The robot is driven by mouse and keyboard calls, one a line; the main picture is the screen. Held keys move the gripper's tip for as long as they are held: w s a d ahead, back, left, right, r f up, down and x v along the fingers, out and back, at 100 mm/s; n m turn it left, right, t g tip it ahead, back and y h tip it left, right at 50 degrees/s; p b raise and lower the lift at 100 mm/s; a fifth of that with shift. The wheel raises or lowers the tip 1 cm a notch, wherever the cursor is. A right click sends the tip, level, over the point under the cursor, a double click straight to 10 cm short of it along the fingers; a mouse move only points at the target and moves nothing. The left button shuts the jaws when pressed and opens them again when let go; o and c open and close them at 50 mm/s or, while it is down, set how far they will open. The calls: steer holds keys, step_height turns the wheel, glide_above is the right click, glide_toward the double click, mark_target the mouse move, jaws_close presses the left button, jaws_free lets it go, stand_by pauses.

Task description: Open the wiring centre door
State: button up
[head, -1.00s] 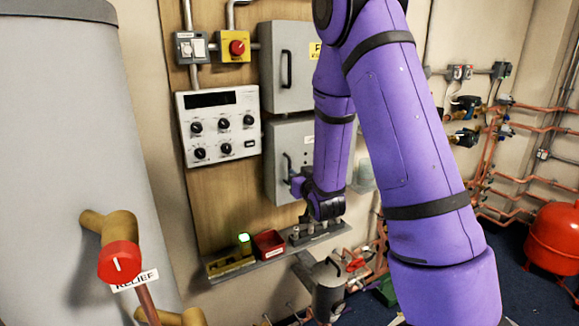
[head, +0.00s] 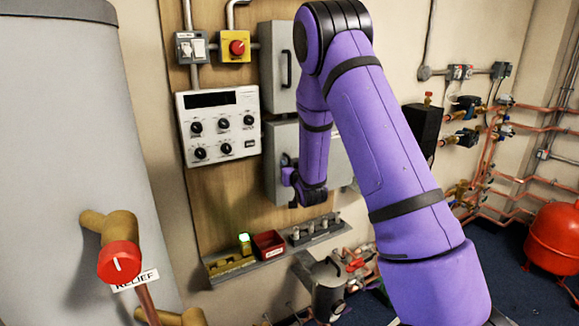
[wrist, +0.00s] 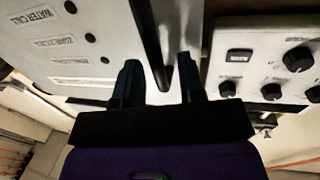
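The grey lower wall box (head: 275,165) appears to be the wiring centre; its door looks shut. A dark bar handle (wrist: 152,45) runs down between the two fingers of my gripper (wrist: 160,78). The fingers are apart, with gaps beside the bar; contact is not clear.
A white control panel (head: 220,125) with knobs is left of the box. A second grey box (head: 277,70) with a black handle is above. A shelf (head: 275,255) with a red bin (head: 268,244) lies below. A grey tank (head: 65,170) stands at far left.

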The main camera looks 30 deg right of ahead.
steer(key=shift+w, duration=0.35)
steer(key=shift+c, duration=0.4)
jaws_close()
steer(key=shift+s, duration=0.1)
